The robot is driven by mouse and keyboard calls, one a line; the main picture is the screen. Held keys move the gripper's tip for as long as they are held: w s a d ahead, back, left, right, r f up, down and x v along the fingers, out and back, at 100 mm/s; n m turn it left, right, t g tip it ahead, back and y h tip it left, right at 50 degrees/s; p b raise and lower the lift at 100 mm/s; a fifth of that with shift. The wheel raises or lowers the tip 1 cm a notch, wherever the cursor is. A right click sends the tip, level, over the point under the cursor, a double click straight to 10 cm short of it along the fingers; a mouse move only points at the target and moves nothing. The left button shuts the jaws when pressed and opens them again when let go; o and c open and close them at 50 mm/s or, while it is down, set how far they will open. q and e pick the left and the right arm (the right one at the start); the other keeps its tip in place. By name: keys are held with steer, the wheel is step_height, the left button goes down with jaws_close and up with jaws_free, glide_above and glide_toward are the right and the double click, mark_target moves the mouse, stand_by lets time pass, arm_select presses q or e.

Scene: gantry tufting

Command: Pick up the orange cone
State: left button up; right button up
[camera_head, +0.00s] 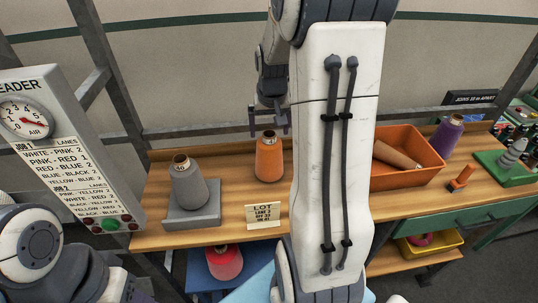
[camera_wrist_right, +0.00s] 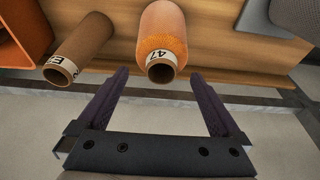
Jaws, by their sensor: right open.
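The orange cone (camera_head: 269,158) stands upright on the wooden table, left of my right arm in the head view. My right gripper (camera_head: 268,130) is open and empty, just behind and above the cone's top. In the wrist view the purple fingers of the right gripper (camera_wrist_right: 159,73) are spread wide, with the cone's tube end just beyond the gap between their tips. My left gripper is not in view; only part of my left arm shows at lower left.
A grey cone (camera_head: 189,184) stands on a grey block (camera_head: 192,217) left of the orange cone. A LOT card (camera_head: 263,216) is in front. A brown tube (camera_wrist_right: 80,48) is close beside the cone. An orange bin (camera_head: 415,178) stands to the right. A metal rail (camera_head: 200,129) runs behind.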

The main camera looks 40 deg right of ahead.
mark_target(269, 155)
steer(key=x, duration=0.1)
steer(key=p+x, duration=0.2)
steer(key=x, duration=0.1)
steer(key=shift+s+a+f, duration=0.1)
steer(key=shift+s+a, duration=0.1)
steer(key=shift+s, duration=0.1)
steer(key=shift+w+d+f, duration=0.1)
steer(key=shift+w+f, duration=0.1)
steer(key=shift+f, duration=0.5)
jaws_close()
